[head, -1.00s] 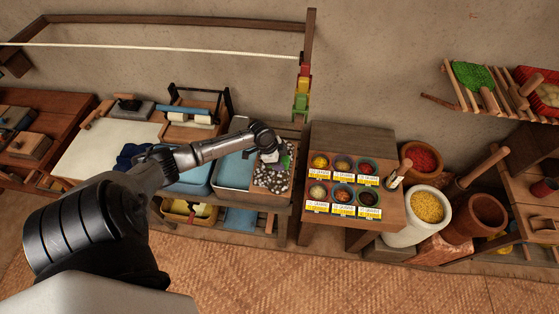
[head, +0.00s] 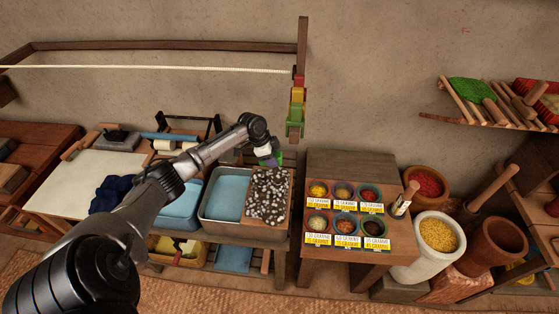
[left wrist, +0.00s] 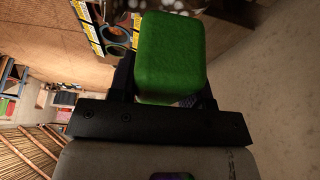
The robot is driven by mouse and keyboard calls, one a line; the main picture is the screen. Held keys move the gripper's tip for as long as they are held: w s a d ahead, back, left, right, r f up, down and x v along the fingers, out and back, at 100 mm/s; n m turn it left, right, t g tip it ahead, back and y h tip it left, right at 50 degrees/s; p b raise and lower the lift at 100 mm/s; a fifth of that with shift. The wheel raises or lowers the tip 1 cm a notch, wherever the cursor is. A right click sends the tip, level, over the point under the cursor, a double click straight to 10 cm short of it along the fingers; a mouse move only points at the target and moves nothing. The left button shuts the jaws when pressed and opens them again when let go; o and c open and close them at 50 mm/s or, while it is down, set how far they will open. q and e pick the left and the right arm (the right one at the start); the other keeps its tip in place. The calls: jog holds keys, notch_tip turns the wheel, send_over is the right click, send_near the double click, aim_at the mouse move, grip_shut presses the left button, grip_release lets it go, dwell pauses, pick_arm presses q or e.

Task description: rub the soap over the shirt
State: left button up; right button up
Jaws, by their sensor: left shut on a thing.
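My left gripper (head: 268,154) is shut on a green block of soap (left wrist: 170,55), which fills the space between its fingers in the left wrist view. In the head view the soap shows as a small green patch (head: 275,161) at the back edge of the pebbled board (head: 270,196). I cannot tell whether it touches the board. A crumpled dark blue cloth (head: 108,195), likely the shirt, lies left of the basins, partly behind my left arm. My right gripper is not in view.
A metal basin of water (head: 228,198) stands left of the pebbled board, with a blue basin (head: 180,207) beside it. Labelled spice bowls (head: 345,205) fill a table to the right. A clothesline (head: 150,68) crosses behind, ending at a post (head: 302,60).

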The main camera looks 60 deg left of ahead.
aim_at(272, 180)
pick_arm(q)
jog(key=shift+s+d+f+m, duration=0.15)
jog(key=shift+s+d+m, duration=0.05)
jog(key=shift+s+m, duration=0.1)
jog(key=shift+f+b, duration=2.9)
jog(key=shift+f, duration=0.05)
jog(key=shift+r, duration=0.1)
